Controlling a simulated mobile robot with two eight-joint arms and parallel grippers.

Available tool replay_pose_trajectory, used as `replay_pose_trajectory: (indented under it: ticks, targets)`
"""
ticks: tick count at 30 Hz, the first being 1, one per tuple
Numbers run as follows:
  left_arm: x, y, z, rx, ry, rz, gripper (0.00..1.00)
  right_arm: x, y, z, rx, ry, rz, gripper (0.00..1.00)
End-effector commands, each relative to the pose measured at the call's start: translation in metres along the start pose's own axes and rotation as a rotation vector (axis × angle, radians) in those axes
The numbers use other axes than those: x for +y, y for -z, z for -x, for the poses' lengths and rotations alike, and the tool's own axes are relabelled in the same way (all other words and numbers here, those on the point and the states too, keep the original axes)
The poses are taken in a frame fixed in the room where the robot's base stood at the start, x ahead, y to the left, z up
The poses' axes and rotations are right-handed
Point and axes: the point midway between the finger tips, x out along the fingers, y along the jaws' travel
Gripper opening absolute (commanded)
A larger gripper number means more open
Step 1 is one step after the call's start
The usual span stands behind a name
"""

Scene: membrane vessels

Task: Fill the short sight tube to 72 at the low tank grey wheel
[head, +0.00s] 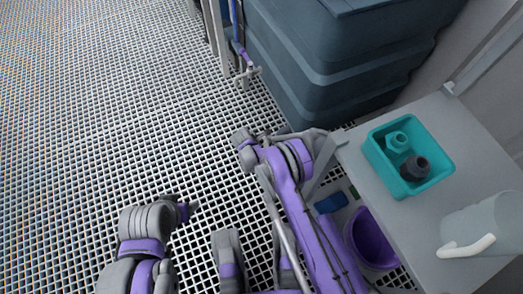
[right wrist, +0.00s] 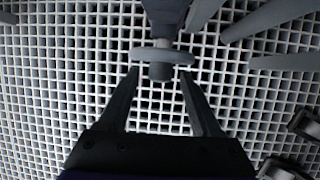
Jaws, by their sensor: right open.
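A grey wheel (right wrist: 150,57) on a dark stem shows in the right wrist view, seen nearly edge-on. It lies between and around the tips of my right gripper (right wrist: 161,76), whose fingers are spread with gaps on both sides. In the head view my right arm reaches toward the dark blue tank (head: 315,55), but its gripper cannot be made out. A thin upright blue-purple tube (head: 236,22) stands beside the tank, with a small grey fitting (head: 248,72) at its foot. I cannot read any scale on it. My left gripper (head: 181,208) is low over the grating; its fingers are unclear.
A grey table (head: 375,205) stands at the right, holding a teal tray (head: 375,152) with a teal and a dark nut-like part. A grey vessel with a pale handle (head: 468,246) is near its edge. A purple bucket (head: 366,240) stands below. The grating at left is clear.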

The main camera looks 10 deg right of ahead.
Motion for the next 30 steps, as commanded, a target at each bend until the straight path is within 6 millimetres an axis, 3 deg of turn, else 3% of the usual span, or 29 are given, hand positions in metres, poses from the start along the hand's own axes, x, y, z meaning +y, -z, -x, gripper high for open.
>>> replay_pose_trajectory:
  ticks: [2, 12, 23, 30]
  targets:
    - [0.0000, 0.0000, 0.0000, 0.000, 0.000, 0.000, 0.66, 0.0000, -0.0001, 0.0002, 0.000, 0.000, 0.000, 0.60]
    - [0.0000, 0.0000, 0.0000, 0.000, 0.000, 0.000, 0.66, 0.0000, -0.0002, 0.0004, 0.000, 0.000, 0.000, 0.00]
    - [0.0000, 0.0001, 0.0005, 0.000, 0.000, 0.000, 0.66, -0.0010, -0.0003, 0.0007, 0.000, -0.027, -0.012, 0.00]
    - [0.0000, 0.0003, 0.0018, -0.001, 0.000, 0.000, 0.66, -0.0039, -0.0003, 0.0006, -0.001, -0.144, -0.059, 0.00]
